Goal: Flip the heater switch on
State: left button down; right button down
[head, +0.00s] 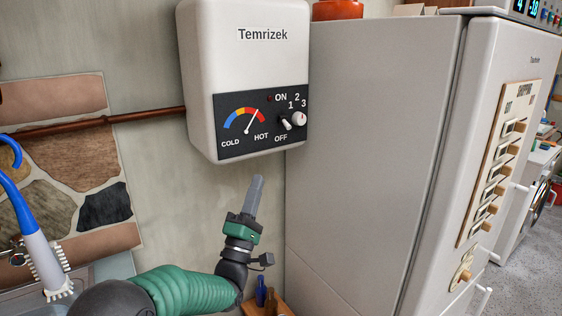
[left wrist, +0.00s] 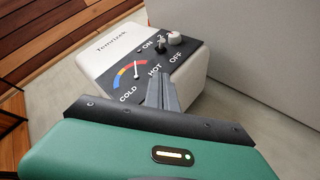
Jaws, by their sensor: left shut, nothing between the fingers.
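The white heater (head: 220,75), labelled Temrizek, hangs on the wall, with a black panel at its lower front. Its small toggle switch (head: 286,123) sits between the ON and OFF labels, its light tip pointing down towards OFF. The switch also shows in the left wrist view (left wrist: 162,43), beyond my fingertips. My left gripper (head: 257,180) is shut and empty, pointing up just below the heater in the head view. In the left wrist view its fingers (left wrist: 155,78) overlap the panel's lower edge; whether they touch it cannot be told. My right gripper is not in view.
A round knob (head: 299,118) sits close right of the switch. A coloured temperature gauge (head: 243,120) is to its left. A tall white fridge (head: 370,150) stands close on the right. A copper pipe (head: 150,116) enters the heater's left side. A blue-and-white brush (head: 40,250) is at lower left.

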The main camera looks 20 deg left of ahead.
aim_at(267, 148)
pick_arm(q)
jog(key=shift+r, duration=0.15)
jog(key=p+x, duration=0.1)
jog(key=x, duration=0.9)
jog(key=shift+w+r+p, duration=0.15)
jog(key=shift+p, duration=0.25)
jog(key=shift+w+d+r, duration=0.25)
jog(key=shift+w+d, duration=0.05)
jog(key=shift+d, duration=0.2)
jog(key=shift+w+d+r, duration=0.3)
jog(key=shift+w+d, duration=0.05)
jog(key=shift+d, duration=0.2)
jog(key=shift+w+d+r, duration=0.2)
jog(key=shift+d+r, duration=0.05)
jog(key=shift+d, duration=0.15)
